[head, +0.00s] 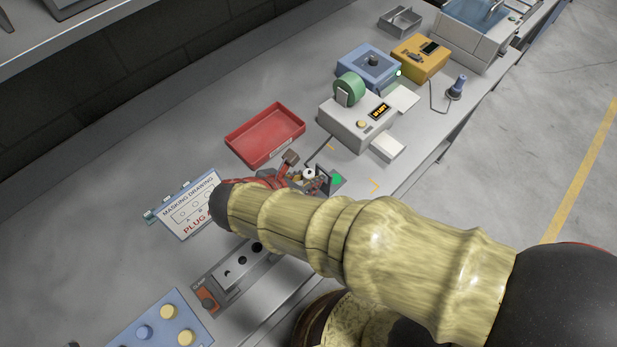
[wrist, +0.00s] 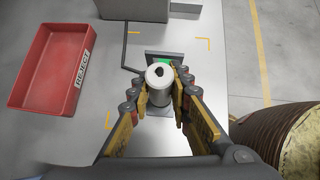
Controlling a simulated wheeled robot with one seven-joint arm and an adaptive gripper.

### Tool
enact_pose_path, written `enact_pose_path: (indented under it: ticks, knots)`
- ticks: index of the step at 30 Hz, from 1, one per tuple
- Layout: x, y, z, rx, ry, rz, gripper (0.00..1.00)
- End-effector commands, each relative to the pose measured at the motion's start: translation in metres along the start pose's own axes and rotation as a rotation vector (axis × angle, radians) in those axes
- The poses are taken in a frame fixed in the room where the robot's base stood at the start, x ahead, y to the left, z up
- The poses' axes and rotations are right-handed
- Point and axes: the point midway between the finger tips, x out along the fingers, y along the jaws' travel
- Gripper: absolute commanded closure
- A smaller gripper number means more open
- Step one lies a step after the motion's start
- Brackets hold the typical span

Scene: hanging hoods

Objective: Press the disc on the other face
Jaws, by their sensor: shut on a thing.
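My gripper (wrist: 160,95) is shut on a white round part (wrist: 160,76), with one finger on each side of it. The part's face toward the wrist camera has a dark, irregular spot, and its far face is hidden. It is over or on a small dark plate with a green patch (wrist: 164,64); I cannot tell whether they touch. In the head view the white part (head: 309,173) shows small at my gripper (head: 300,177), beside the green patch (head: 337,179). A blue tray (head: 128,334) at the lower left holds yellow and blue discs (head: 169,311).
A red reject bin (head: 262,136) lies left of my gripper. A white machine (head: 352,128) with a lit display stands beyond. A masking drawing sign (head: 187,203) reads "PLUG A". A grey fixture with dark holes (head: 232,275) is near my forearm. Orange corner marks surround the plate.

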Motion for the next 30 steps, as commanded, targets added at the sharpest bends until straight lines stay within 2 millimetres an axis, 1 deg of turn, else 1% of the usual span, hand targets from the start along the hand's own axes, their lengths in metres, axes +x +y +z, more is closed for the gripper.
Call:
enact_pose_path:
  ticks: [1,18,24,30]
  knots:
    - [0.006,0.000,-0.006,0.001,0.000,0.001,0.97]
    - [0.041,0.001,-0.041,0.001,0.000,0.001,0.97]
    - [0.048,0.002,-0.048,0.002,0.000,0.002,0.97]
    - [0.050,0.002,-0.050,0.001,0.000,0.001,0.97]
